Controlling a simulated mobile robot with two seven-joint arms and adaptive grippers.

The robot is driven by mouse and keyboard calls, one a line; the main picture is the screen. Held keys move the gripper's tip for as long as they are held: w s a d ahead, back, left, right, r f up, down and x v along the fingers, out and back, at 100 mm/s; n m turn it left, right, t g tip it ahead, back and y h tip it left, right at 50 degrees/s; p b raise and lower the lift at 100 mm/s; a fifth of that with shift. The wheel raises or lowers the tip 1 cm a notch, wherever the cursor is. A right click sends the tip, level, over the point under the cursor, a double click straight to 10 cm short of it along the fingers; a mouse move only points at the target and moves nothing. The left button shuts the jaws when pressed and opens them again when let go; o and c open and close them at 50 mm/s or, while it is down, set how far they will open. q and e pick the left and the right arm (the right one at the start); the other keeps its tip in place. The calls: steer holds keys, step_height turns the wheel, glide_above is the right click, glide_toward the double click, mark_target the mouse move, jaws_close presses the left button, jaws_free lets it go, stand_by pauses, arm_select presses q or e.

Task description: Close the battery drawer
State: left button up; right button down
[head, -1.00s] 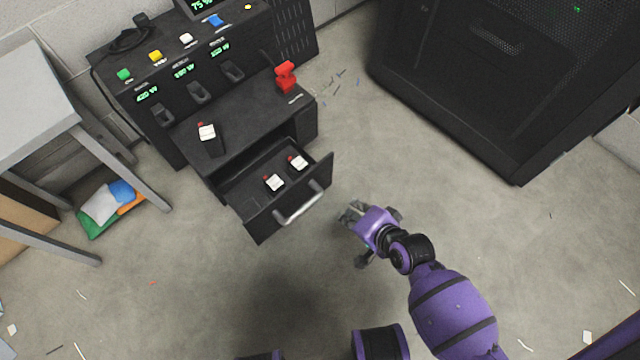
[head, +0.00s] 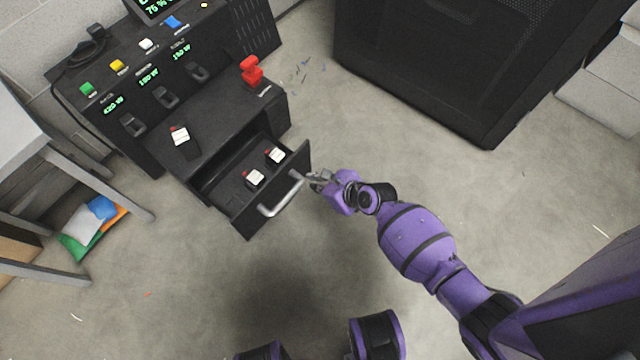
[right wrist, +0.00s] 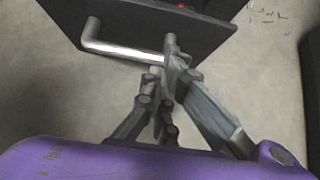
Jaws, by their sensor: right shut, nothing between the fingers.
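The battery drawer (head: 240,211) is pulled out of the black cabinet. Its front carries a silver bar handle (head: 281,196), which also shows in the right wrist view (right wrist: 120,50). Two batteries with white labels (head: 254,178) (head: 275,156) lie inside it. My right gripper (head: 313,181) is shut and empty, at the right end of the handle. In the right wrist view its fingertips (right wrist: 166,66) overlap the handle's right end; I cannot tell whether they touch it. My left gripper is not in view.
A battery (head: 181,138) and a red handle (head: 251,71) stand on the cabinet top. A black rack (head: 430,70) stands at the back right. A grey table (head: 70,165) is at the left, with coloured bags (head: 85,228) beneath. The floor before the drawer is clear.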

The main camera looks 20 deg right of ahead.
mark_target(298, 182)
steer(key=b+x, duration=0.2)
steer(key=x, duration=0.4)
steer(key=shift+s+d+f+b, duration=0.1)
steer(key=shift+f+b, duration=0.1)
steer(key=shift+b, duration=0.2)
steer(key=shift+w+a+r, duration=0.15)
steer(key=shift+w+a, duration=0.25)
steer(key=shift+w, duration=0.1)
steer(key=shift+w+a+r, duration=0.15)
steer(key=shift+w+a, duration=0.2)
steer(key=shift+w, duration=0.15)
steer(key=shift+w+a+b, duration=0.3)
steer(key=shift+w+b, duration=0.15)
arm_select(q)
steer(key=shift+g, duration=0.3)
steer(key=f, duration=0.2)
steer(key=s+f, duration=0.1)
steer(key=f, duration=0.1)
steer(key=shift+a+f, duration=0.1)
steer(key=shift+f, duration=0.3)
arm_select(e)
steer(key=shift+w+r, duration=0.1)
steer(key=shift+a, duration=0.1)
